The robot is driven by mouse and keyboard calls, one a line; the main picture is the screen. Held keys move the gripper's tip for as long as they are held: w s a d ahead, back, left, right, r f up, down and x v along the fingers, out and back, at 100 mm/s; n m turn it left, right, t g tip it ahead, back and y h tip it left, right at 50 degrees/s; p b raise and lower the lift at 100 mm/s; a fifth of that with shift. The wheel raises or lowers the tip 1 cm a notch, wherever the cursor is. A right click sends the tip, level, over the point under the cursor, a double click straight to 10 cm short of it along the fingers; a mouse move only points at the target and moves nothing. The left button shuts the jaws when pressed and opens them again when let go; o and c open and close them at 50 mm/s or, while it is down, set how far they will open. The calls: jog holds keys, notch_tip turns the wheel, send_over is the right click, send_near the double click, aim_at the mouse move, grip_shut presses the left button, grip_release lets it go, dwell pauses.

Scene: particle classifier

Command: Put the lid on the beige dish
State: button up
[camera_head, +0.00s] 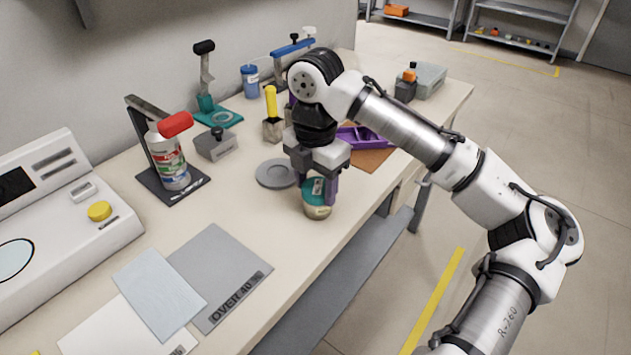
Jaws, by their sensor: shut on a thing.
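My gripper (319,187) points down over the near edge of the bench and is shut on a teal piece (314,187) that looks like the lid. A purple-grey finger covers its right side. The small round beige dish (317,212) stands on the bench directly under the teal piece. The teal piece appears at the dish's top; I cannot tell whether it is seated or held just above it. The fingers hide much of the contact.
A grey round plate (268,181) lies just left of my gripper. A purple tray (353,137) is behind it. The bench's front edge is close by.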

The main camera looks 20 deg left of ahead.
jog(key=shift+f, duration=0.4)
jog(key=o, duration=1.1)
jog(key=shift+c, duration=0.2)
jog(key=shift+r, duration=0.15)
